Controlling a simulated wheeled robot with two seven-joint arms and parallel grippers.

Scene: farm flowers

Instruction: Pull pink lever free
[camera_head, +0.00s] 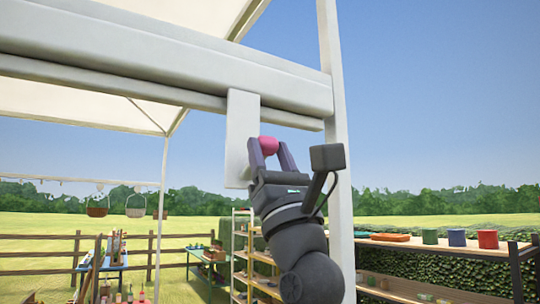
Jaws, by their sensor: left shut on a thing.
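The pink lever (268,145) shows as a small rounded pink end beside a white upright plate (241,135) that hangs from the white frame beam. My left gripper (269,150) is raised to it from below, with its two dark fingers on either side of the pink end, shut on it. The rest of the lever is hidden by the fingers or the plate. My right gripper is not in view.
A white post (338,130) stands just right of my left gripper. The white beam (170,60) runs across above. A wooden shelf (435,246) with coloured pots stands at the right. Hanging baskets (135,208) and a wooden fence are further back at the left.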

